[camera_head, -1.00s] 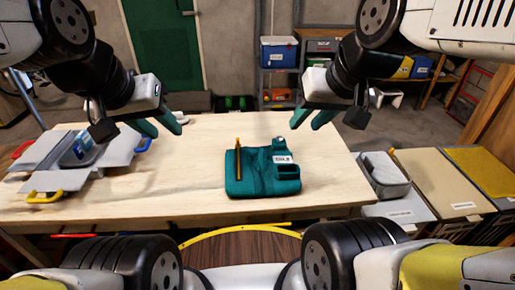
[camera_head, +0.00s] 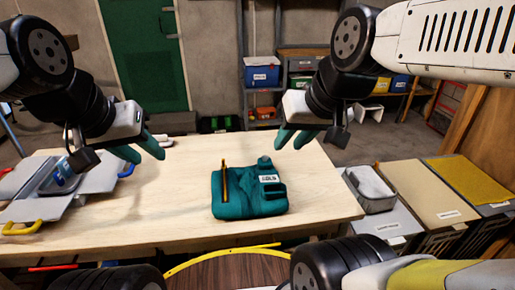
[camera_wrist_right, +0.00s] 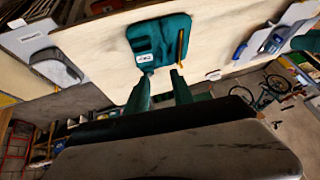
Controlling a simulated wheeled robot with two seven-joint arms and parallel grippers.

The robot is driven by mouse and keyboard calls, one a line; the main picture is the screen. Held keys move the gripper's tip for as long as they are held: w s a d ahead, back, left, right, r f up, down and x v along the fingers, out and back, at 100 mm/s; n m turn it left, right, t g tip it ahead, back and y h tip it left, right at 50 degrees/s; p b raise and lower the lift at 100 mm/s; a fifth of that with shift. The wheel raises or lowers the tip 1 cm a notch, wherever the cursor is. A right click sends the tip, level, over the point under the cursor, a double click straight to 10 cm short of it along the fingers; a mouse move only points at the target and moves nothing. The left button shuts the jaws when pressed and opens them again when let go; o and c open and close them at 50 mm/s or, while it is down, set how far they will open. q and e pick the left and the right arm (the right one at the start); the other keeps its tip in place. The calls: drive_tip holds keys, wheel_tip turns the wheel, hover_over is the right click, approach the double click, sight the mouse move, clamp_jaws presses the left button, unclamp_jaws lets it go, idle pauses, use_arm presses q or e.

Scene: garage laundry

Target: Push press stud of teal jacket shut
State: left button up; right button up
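The teal jacket (camera_head: 240,196) lies folded on the wooden table, with a white label (camera_head: 269,179) on its upper right and an orange-yellow strip (camera_head: 225,180) along its left part. The press stud is too small to make out. My left gripper (camera_head: 146,152) is in the air left of and behind the jacket, fingers apart and empty. My right gripper (camera_head: 293,138) is in the air behind the jacket and to its right, fingers apart and empty. In the right wrist view the jacket (camera_wrist_right: 155,45) shows beyond the two teal fingers (camera_wrist_right: 160,88), apart from them.
The light wooden table (camera_head: 180,215) is bare around the jacket. Grey boards with a yellow handle (camera_head: 22,228) and a blue item (camera_head: 65,178) sit at its left end. A grey bin (camera_head: 370,188) and flat-topped boxes (camera_head: 430,188) stand right of it.

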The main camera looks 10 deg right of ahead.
clamp_jaws()
idle(1.5)
